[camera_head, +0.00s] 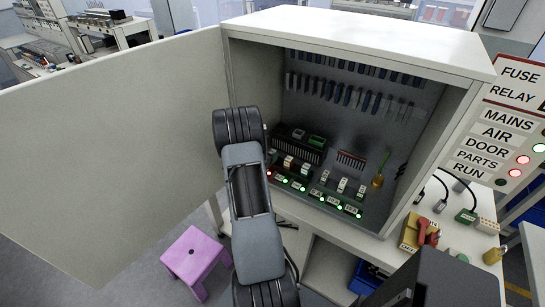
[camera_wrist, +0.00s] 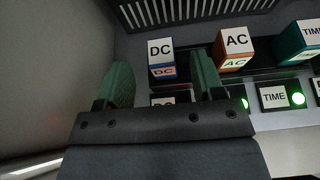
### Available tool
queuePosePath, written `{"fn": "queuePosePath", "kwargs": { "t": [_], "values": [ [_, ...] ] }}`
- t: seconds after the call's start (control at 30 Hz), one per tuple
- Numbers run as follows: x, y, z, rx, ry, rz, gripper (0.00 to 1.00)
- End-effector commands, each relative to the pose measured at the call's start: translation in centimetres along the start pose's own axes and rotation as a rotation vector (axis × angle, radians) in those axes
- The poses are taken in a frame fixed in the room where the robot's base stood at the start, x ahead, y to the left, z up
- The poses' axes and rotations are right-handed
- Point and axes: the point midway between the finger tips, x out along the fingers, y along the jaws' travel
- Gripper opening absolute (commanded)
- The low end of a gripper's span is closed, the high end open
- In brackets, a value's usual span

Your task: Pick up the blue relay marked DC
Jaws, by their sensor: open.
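The DC relay (camera_wrist: 161,57) is a small block with a white DC label on top and a blue front marked DC. It stands in the socket row just beyond my gripper (camera_wrist: 160,66). My gripper is open, with one green finger left of the relay and one to its right. I cannot tell how far the fingertips reach alongside it. A second DC label (camera_wrist: 163,101) on the panel below is partly hidden by my gripper.
An orange AC relay (camera_wrist: 236,46) stands close right of my right finger, with a teal TIME relay (camera_wrist: 301,45) beyond. A dark slotted grille (camera_wrist: 205,10) lies behind. The cabinet (camera_head: 365,35) has its door (camera_head: 110,140) swung open to the left. A purple stool (camera_head: 195,258) stands below.

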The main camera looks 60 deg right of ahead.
Motion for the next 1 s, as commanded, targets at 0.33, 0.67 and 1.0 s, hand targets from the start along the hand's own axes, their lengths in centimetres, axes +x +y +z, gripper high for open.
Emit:
{"fn": "queuePosePath", "kwargs": {
  "t": [0.33,0.67,1.0],
  "values": [
    [2.5,-0.1,0.1,0.001,0.002,-0.002,0.62],
    [6.0,-0.1,0.0,0.002,0.001,0.000,0.62],
    [6.2,-0.1,-0.1,0.001,0.001,0.000,0.55]
  ]
}}
